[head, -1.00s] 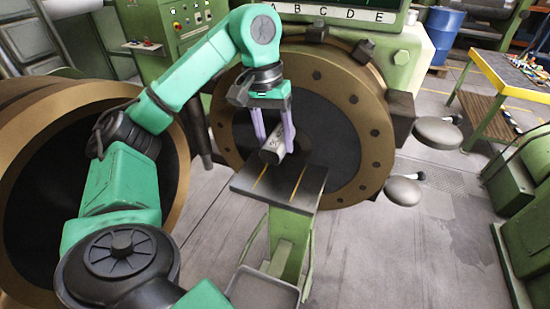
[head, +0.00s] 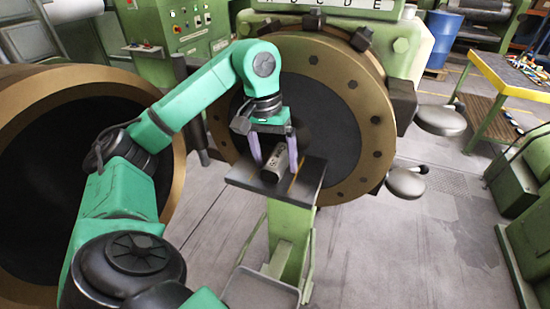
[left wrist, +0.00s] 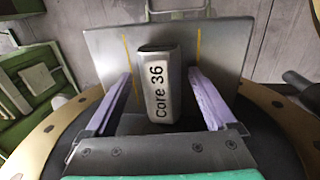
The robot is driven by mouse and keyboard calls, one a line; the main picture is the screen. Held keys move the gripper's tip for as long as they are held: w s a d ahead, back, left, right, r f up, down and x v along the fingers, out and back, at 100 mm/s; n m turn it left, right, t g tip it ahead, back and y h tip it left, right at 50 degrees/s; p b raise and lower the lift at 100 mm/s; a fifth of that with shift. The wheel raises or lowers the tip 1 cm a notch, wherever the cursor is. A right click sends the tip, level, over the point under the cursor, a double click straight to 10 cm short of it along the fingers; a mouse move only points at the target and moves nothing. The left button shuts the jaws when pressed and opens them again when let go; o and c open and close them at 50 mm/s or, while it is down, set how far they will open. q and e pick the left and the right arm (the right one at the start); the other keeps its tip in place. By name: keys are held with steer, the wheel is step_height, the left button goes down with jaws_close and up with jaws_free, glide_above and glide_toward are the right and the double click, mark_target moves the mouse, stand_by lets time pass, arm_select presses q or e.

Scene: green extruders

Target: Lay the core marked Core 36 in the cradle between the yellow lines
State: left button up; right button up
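The grey core (head: 276,165) lies on the flat dark plate of the cradle (head: 313,186). In the left wrist view the core (left wrist: 158,85) shows the label "Core 36". Two yellow lines run along the plate (left wrist: 108,45), the left line (left wrist: 127,55) and the right line (left wrist: 198,45). The core lies between them, roughly parallel to them. My left gripper (head: 274,164) is open, with one purple finger on each side of the core. A gap shows between each finger and the core in the left wrist view (left wrist: 161,95). My right gripper is out of view.
The cradle stands on a green post (head: 290,240) with a grey tray (head: 260,289) low in front. A large brown-rimmed disc (head: 375,120) is close behind. A yellow-edged table (head: 500,75) stands at the right. Floor right of the post is clear.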

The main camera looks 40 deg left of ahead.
arm_select(q)
steer(key=shift+a+r, duration=0.1)
steer(key=shift+r, duration=0.4)
step_height(320, 180, up, 11)
steer(key=a+p, duration=0.1)
steer(key=p, duration=0.6)
steer(key=shift+s+a, duration=0.35)
steer(key=shift+w, duration=0.1)
